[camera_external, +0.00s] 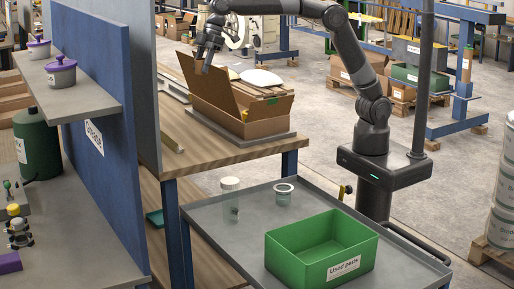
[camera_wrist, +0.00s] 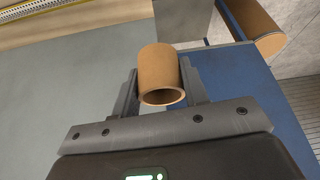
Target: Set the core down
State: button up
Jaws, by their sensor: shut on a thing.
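The core is a short brown cardboard tube (camera_wrist: 160,72), seen in the wrist view between my two dark fingers (camera_wrist: 160,95). My gripper is shut on it, and its open end faces the camera. In the external view my gripper (camera_external: 206,52) is at the back of the workbench, above and in front of the raised flap of a cardboard box. The core cannot be made out clearly there. In the wrist view a grey surface (camera_wrist: 80,90) lies behind and left of the core; I cannot tell how far below it is.
The open cardboard box (camera_external: 255,127) stands on the wooden bench (camera_external: 230,152). In the wrist view a blue panel (camera_wrist: 250,85) and another brown cylinder (camera_wrist: 258,28) are at right. A grey cart with a green bin (camera_external: 290,255) stands in front.

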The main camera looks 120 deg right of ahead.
jog(key=w+a+n+y, duration=0.1)
jog(key=w+a+n, duration=0.3)
jog(key=a, duration=1.5)
jog(key=n+y, duration=0.1)
jog(key=n, duration=0.1)
send_over(249, 247)
jog(key=s, duration=0.1)
jog(key=f, duration=0.1)
jog(key=shift+g, duration=0.4)
jog(key=f, duration=4.3)
jog(key=shift+d+f, duration=0.25)
jog(key=shift+d, duration=0.15)
jog(key=shift+s+f, duration=0.1)
jog(key=o, duration=0.9)
jog(key=shift+o, duration=0.2)
